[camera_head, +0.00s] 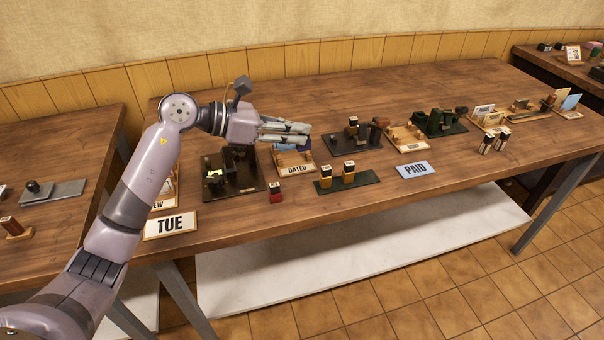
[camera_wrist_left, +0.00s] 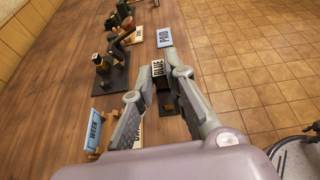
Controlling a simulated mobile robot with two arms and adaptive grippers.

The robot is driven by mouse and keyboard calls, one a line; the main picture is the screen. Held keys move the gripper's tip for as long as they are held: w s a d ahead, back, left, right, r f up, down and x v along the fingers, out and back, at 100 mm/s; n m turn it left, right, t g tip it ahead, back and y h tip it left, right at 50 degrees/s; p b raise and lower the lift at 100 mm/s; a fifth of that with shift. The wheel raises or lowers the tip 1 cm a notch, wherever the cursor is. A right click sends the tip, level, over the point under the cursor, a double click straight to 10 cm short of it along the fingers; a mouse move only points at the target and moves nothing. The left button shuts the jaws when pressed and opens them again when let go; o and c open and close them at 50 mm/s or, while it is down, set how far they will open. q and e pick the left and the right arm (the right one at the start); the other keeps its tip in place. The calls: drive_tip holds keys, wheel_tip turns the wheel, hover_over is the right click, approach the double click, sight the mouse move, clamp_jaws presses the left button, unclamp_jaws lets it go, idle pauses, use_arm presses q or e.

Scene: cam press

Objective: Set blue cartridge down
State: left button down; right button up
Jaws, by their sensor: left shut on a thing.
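My left gripper (camera_head: 306,134) reaches in above the table from the left, its fingers pointing right. It is shut on the blue cartridge (camera_wrist_left: 158,70), a dark block with a label reading "BLUE". In the head view the cartridge (camera_head: 305,145) shows only as a small dark blue patch by the fingertips, mostly hidden. The gripper holds it above the area of the "DATED" tray (camera_head: 296,170). A dark green rack (camera_head: 366,180) sits in front and to the right, with two cartridges standing on it. My right gripper is not in view.
A red cartridge (camera_head: 276,192) stands alone left of the rack. A black press (camera_head: 235,172) is under my left arm, and another (camera_head: 355,137) lies farther right. "PAID" (camera_head: 415,169) and "TUE" (camera_head: 170,225) cards lie near the front edge. Bare wood (camera_head: 445,172) shows right of "PAID".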

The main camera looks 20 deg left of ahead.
use_arm(q)
drive_tip(key=shift+f, duration=6.95)
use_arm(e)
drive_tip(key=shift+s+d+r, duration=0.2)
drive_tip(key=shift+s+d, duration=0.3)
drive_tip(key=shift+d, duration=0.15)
use_arm(q)
drive_tip(key=shift+f, duration=0.1)
drive_tip(key=c, duration=2.1)
unclamp_jaws()
drive_tip(key=o, duration=0.5)
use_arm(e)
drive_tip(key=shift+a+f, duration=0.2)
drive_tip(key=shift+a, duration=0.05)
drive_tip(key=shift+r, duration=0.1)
